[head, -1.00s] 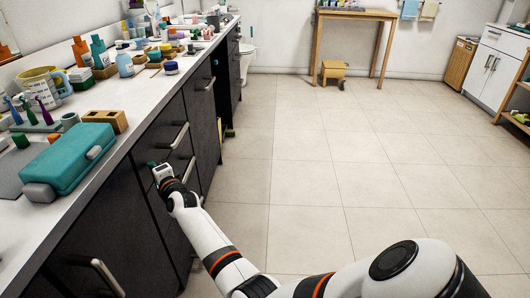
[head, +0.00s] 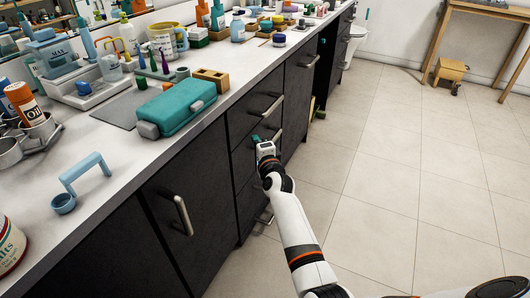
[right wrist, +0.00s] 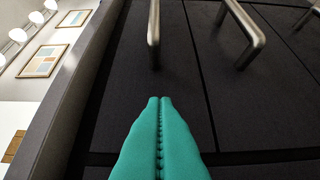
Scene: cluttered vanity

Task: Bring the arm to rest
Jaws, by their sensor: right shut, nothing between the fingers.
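My right arm reaches in from the lower right of the head view. Its right gripper (head: 262,142) is in front of the dark drawer fronts of the vanity, just below the counter edge. In the right wrist view the teal fingers (right wrist: 160,104) are pressed together with nothing between them. They point at a dark cabinet front. A metal handle (right wrist: 153,40) stands just beyond the fingertips, and I see no contact. A second handle (right wrist: 243,35) is to its right. My left gripper is not in view.
The counter (head: 200,130) carries a teal case (head: 178,106), a light blue handled item (head: 82,180), a mug (head: 167,41) and several bottles. Handles such as this one (head: 183,215) stick out from the fronts.

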